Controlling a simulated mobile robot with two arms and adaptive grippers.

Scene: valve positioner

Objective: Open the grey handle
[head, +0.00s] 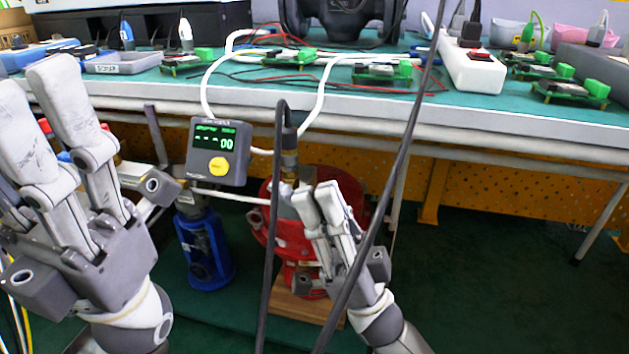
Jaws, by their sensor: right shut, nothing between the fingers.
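A red valve body (320,180) stands on a wooden block (305,308) below the table edge. A brass fitting (289,160) with a black cable rises above it. A small grey part (285,206) shows just left of my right fingers; I cannot tell whether it is the grey handle, as the gripper covers much of the valve. My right gripper (321,192) is shut and empty in front of the red body; contact cannot be judged. My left gripper (38,85) is at the left, fingers up, apart from the valve.
A grey display box (218,140) with a yellow knob hangs left of the valve, above a blue cylinder (205,250). Black cables cross in front of the valve and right gripper. The green-topped table (450,110) carries circuit boards and a power strip (470,67). Floor at right is clear.

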